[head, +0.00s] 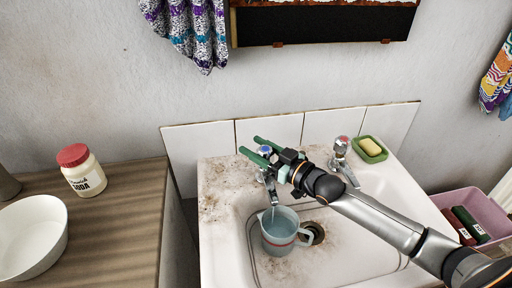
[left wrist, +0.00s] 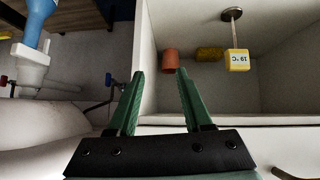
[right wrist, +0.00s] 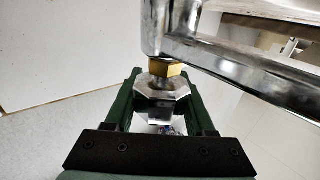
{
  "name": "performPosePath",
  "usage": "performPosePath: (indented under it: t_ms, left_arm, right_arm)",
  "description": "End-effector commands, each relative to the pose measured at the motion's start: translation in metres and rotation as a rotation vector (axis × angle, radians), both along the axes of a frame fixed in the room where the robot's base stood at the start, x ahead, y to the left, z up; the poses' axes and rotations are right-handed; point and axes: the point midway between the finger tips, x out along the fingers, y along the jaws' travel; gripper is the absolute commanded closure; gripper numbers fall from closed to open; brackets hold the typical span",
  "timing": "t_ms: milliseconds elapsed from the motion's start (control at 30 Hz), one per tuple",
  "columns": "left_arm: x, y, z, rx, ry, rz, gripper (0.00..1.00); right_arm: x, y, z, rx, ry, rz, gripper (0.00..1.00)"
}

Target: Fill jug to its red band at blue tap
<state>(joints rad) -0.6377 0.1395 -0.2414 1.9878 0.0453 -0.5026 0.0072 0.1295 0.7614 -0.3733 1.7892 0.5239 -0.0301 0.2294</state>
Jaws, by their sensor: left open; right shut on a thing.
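The grey jug (head: 279,245) stands upright in the basin below the spout of the blue tap (head: 264,151). Its red band shows around the lower part of its wall. Bluish water is visible inside; I cannot tell its level against the band. A thin stream appears to run from the spout into the jug. My right gripper (head: 253,146) is shut on the blue tap's head, and the right wrist view shows the metal tap head (right wrist: 160,103) between its fingers. My left gripper (left wrist: 152,80) is open and empty in the left wrist view, outside the head view.
The red tap (head: 342,145) and a green soap dish (head: 383,155) are right of my right gripper. The drain (head: 314,233) lies beside the jug. A soda jar (head: 82,170) and white bowl (head: 45,248) stand on the left counter. A pink crate (head: 487,203) is at right.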

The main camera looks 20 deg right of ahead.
Motion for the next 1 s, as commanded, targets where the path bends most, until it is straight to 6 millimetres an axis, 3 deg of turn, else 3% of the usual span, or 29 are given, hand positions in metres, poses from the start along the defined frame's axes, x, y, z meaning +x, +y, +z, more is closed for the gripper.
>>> performPosePath:
  t_ms: [33, 400, 667, 800, 1000]
  left_arm:
    - [0.000, 0.000, 0.000, 0.000, -0.001, 0.000, 0.50]
    - [0.001, 0.000, 0.000, 0.001, -0.002, 0.000, 0.50]
    - [0.002, 0.003, 0.017, 0.003, -0.014, 0.006, 0.50]
    - [0.003, 0.014, 0.029, 0.015, -0.026, 0.025, 0.50]
    - [-0.009, 0.025, 0.032, 0.030, -0.007, 0.043, 0.50]
  right_arm:
    - [0.000, 0.000, 0.000, 0.000, 0.000, 0.000, 0.61]
    - [0.000, 0.000, 0.000, 0.000, 0.000, 0.001, 1.00]
    - [0.001, 0.001, 0.005, 0.008, -0.002, -0.040, 1.00]
    - [0.001, -0.001, 0.006, 0.009, -0.001, -0.098, 1.00]
    - [0.002, -0.004, 0.006, 0.009, -0.001, -0.183, 1.00]
